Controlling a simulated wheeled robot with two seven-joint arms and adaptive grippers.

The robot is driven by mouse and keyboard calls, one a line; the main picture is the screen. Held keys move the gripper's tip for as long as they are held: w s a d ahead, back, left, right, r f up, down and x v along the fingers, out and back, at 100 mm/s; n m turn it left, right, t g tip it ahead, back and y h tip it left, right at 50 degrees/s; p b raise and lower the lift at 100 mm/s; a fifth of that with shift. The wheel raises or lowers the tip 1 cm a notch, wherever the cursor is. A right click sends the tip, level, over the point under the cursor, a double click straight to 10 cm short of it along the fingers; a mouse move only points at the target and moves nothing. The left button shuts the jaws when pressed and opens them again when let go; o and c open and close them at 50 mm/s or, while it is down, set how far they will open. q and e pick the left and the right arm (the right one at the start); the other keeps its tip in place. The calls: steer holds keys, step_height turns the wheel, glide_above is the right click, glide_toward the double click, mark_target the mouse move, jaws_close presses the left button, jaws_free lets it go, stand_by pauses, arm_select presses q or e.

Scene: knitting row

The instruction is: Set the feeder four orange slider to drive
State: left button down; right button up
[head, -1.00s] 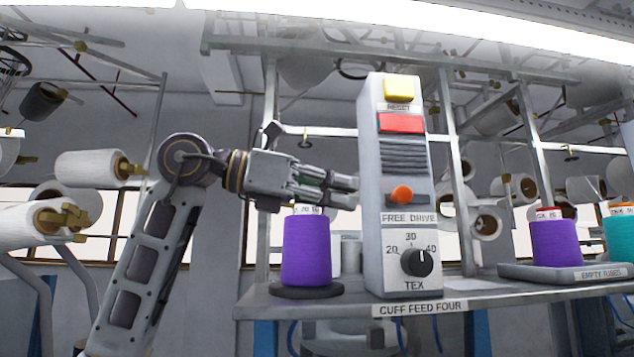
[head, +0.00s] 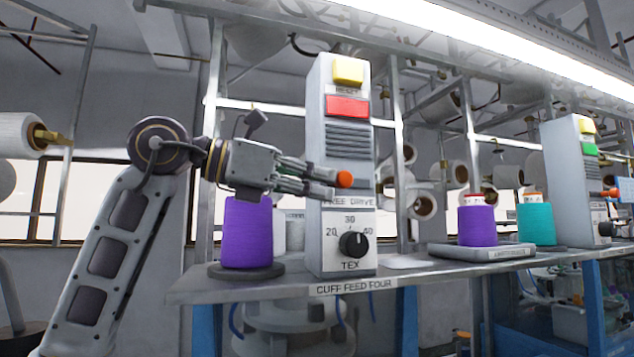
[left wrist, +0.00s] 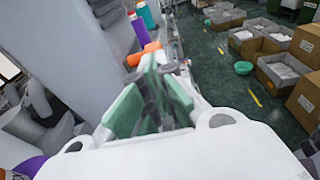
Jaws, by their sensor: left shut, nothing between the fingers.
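The feeder four unit, a grey upright box (head: 312,150) labelled CUFF FEED FOUR, stands on the shelf in the head view. Its orange slider knob (head: 345,179) sits above the FREE DRIVE label (head: 349,202). The slot's left part is hidden behind my fingers, and the knob's exact setting is hard to tell. My left gripper (head: 333,183) is shut and empty, its fingertips just left of the knob, at or very near it. In the left wrist view, the shut green-padded fingers (left wrist: 150,95) point toward orange parts, probably including the knob. My right gripper is not in view.
The unit also has a yellow reset button (head: 348,71), a red button (head: 347,106) and a black TEX dial (head: 354,244). A purple yarn cone (head: 247,235) stands close left, below my gripper. Another feeder unit (head: 562,180) stands at the right.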

mark_target(350, 184)
arm_select(q)
steer(key=shift+d, duration=0.1)
steer(key=shift+w+d+r, duration=0.1)
steer(key=shift+w+d, duration=0.05)
steer(key=shift+d, duration=0.4)
steer(key=x, duration=0.3)
steer(key=p+x, duration=0.1)
steer(key=shift+d+r, duration=0.25)
steer(key=shift+a, duration=0.1)
steer(key=shift+a, duration=0.1)
